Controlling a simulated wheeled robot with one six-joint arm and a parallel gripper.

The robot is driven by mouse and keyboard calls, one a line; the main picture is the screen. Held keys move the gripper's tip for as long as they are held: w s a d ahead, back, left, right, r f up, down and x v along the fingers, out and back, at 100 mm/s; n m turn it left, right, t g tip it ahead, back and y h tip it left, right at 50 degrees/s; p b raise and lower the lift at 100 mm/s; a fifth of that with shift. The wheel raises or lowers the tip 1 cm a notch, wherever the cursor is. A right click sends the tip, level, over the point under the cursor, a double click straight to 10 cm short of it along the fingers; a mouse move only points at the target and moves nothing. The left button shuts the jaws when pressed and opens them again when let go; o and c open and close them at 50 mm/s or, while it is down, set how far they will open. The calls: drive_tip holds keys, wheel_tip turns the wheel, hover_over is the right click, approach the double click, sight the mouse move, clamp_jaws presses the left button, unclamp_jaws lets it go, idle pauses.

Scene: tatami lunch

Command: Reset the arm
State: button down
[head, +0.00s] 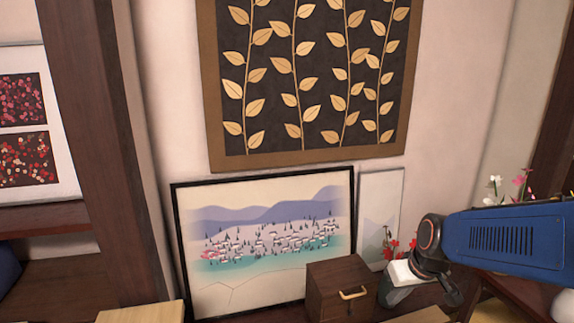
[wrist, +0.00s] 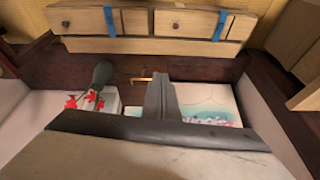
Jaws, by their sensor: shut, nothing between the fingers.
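My gripper (head: 390,300) hangs at the end of my arm at the lower right of the head view, pointing down, just right of a brown wooden box with a gold handle (head: 338,287). In the wrist view its grey fingers (wrist: 159,80) stand together in the middle, shut and empty. The gripper's pale body covers the lower part of that view. The fingers appear apart from everything around them, though the gap to the box is hard to judge.
A black-framed landscape picture (head: 262,240) leans on the wall, beside a smaller pale picture (head: 380,215). A dark vase with red flowers (wrist: 98,78) is left in the wrist view. A drawer cabinet with blue strips (wrist: 150,22) lies across the top.

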drive_tip(key=s+d+r+m, duration=0.1)
drive_tip(key=s+r, duration=0.2)
drive_tip(key=s, duration=0.5)
drive_tip(key=s+r+h, duration=0.1)
drive_tip(key=s+r, duration=0.3)
drive_tip(key=s, duration=0.4)
drive_tip(key=shift+d+m+t, duration=0.35)
drive_tip(key=shift+m+t, duration=0.05)
